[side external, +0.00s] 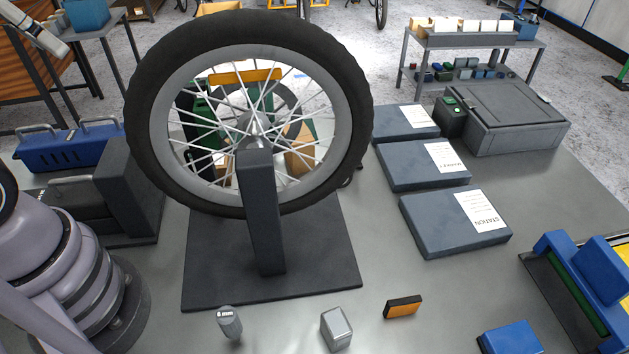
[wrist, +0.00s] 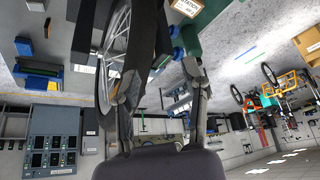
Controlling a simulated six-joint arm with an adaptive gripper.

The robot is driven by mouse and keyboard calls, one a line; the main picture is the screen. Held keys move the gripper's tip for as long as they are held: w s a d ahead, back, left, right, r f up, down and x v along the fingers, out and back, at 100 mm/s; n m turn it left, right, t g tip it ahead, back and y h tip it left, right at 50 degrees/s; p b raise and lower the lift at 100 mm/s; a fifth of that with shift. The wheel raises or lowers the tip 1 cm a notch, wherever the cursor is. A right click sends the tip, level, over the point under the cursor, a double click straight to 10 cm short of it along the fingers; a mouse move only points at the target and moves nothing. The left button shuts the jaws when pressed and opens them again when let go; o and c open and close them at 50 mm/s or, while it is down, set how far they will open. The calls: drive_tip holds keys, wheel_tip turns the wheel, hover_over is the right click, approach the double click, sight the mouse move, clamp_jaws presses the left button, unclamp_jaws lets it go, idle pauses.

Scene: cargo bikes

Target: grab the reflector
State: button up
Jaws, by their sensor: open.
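The likely reflector, a small orange block with dark edges (side external: 403,307), lies on the grey table near its front edge in the side external view. The wrist view faces across the room, with a wheel (wrist: 113,50) beside the left finger. My gripper is not seen in the side external view, where only my arm's lower part shows at the left, so its distance from the orange block cannot be told.
A large spoked wheel (side external: 352,130) stands on a post and dark base plate (side external: 325,275). A grey block (side external: 337,328) and a small grey cylinder (side external: 229,322) stand left of the orange block. Blue parts (side external: 510,338) lie right. Flat labelled boxes (side external: 425,222) lie behind.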

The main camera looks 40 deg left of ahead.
drive_tip(key=w+d+r+m+t+h, duration=0.1)
drive_tip(key=w+d+r+m+h, duration=0.2)
drive_tip(key=w+d, duration=0.4)
drive_tip(key=w+d+r+m+t+h, duration=0.1)
drive_tip(key=w+d+r+m+h, duration=0.25)
drive_tip(key=d, duration=0.55)
drive_tip(key=d+f+m+t+h, duration=0.2)
drive_tip(key=d+f+m+h, duration=0.1)
drive_tip(key=d, duration=2)
approach(403, 300)
drive_tip(key=shift+w+d+f, duration=0.3)
drive_tip(key=shift+w+d, duration=0.15)
drive_tip(key=shift+d, duration=0.3)
drive_tip(key=shift+w+d+f, duration=0.1)
drive_tip(key=shift+w+f, duration=0.05)
drive_tip(key=shift+f, duration=0.2)
drive_tip(key=shift+w+d+f, duration=0.15)
drive_tip(key=shift+w+d, duration=0.1)
drive_tip(key=x, duration=0.6)
drive_tip(key=shift+w+d, duration=0.1)
drive_tip(key=shift+w, duration=0.2)
